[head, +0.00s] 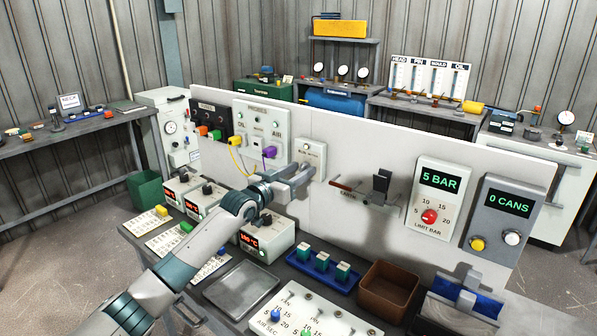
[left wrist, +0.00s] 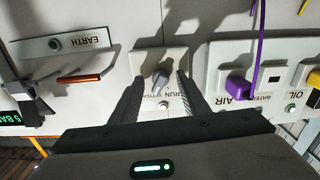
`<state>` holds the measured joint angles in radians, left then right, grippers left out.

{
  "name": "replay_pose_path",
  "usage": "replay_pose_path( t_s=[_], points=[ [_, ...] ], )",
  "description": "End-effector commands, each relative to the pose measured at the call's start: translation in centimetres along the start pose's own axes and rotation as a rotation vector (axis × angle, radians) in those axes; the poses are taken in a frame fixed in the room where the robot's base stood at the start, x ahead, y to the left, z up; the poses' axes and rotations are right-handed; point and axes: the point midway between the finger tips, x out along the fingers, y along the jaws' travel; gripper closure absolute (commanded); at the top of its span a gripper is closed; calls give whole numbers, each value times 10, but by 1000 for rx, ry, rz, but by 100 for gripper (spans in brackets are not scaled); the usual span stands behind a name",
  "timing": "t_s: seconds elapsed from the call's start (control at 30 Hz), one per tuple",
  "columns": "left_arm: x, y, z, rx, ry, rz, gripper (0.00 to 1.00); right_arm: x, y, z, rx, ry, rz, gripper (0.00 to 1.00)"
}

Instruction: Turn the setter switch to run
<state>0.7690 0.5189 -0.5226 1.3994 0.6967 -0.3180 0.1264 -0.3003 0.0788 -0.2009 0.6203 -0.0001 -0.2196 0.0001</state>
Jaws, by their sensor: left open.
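The setter switch (head: 312,149) is a small pale plate on the white upright panel (head: 345,150). In the left wrist view its grey knob (left wrist: 160,80) sits on the plate, with the word RUN (left wrist: 181,93) printed beside it and a small round light near it. My left gripper (head: 303,177) is open in front of the plate and hides its lower part in the head view. In the left wrist view its two fingers (left wrist: 158,84) stand on either side of the knob, with gaps showing. I cannot tell how deep they reach. My right gripper is not in view.
A purple plug (head: 269,152) and yellow plug (head: 235,141) sit left of the switch. An earth bracket with a black upright piece (head: 381,182) juts out to its right. Below are a blue tray (head: 322,267) of green-and-white blocks, a brown bin (head: 389,290) and temperature boxes (head: 267,240).

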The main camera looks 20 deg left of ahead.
Motion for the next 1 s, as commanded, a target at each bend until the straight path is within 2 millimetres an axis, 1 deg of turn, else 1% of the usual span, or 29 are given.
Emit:
replay_pose_path(
  t_s=[0.03,0.07,0.1,0.17,0.2,0.47,0.67,0.87,1.0],
  points=[
    [0,0,0,0,0,0,63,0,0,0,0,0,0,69],
    [0,0,0,0,0,0,70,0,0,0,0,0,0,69],
    [0,0,0,0,0,0,80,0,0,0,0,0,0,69],
    [0,0,0,0,0,0,94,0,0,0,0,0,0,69],
    [0,0,0,0,0,0,100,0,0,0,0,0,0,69],
    [0,0,0,-5,1,0,100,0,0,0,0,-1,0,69],
    [0,0,-1,-42,2,1,100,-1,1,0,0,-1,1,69],
    [0,0,-2,-132,3,1,100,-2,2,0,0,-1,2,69],
    [0,1,-2,-231,2,1,100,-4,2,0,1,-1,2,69]
  ],
)
